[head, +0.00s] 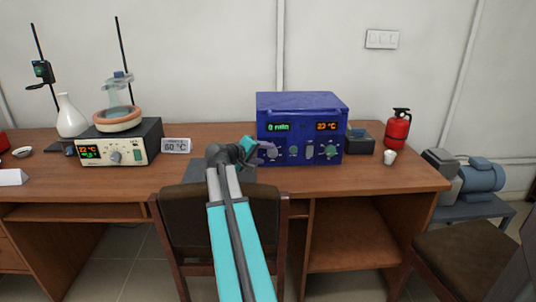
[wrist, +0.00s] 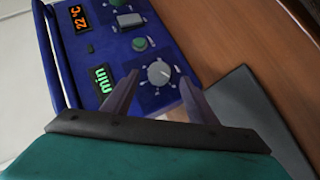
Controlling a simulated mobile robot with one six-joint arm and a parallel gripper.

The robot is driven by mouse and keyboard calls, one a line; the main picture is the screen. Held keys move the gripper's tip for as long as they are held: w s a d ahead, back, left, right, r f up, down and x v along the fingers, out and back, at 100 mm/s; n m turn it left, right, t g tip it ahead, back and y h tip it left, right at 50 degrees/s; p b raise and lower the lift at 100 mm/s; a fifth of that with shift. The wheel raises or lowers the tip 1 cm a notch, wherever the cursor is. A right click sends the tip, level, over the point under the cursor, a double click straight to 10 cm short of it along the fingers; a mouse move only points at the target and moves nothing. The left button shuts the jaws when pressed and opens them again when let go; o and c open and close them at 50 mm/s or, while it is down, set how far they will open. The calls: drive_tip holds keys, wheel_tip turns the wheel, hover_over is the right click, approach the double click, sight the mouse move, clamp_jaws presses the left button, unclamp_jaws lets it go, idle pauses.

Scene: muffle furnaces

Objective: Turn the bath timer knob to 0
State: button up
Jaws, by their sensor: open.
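The blue bath (head: 301,103) stands on the bench with its front panel facing me. Its green display (head: 278,127) shows a "min" reading, with the digit hard to read; "min" also shows in the wrist view (wrist: 103,79). The timer knob (wrist: 160,73) is round and grey with a pointer line, on the panel beside that display. My gripper (wrist: 159,84) is open and empty, its two fingers to either side of the knob in the wrist view; I cannot tell whether they touch it. In the head view my gripper (head: 262,147) is at the panel's left end and hides the knob's area.
An orange display (wrist: 82,17) reads 22 °C. A white cup (head: 389,157) and red extinguisher (head: 397,130) stand right.

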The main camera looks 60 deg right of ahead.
drive_tip(key=v, duration=0.9)
drive_tip(key=shift+p, duration=0.3)
drive_tip(key=shift+r, duration=0.15)
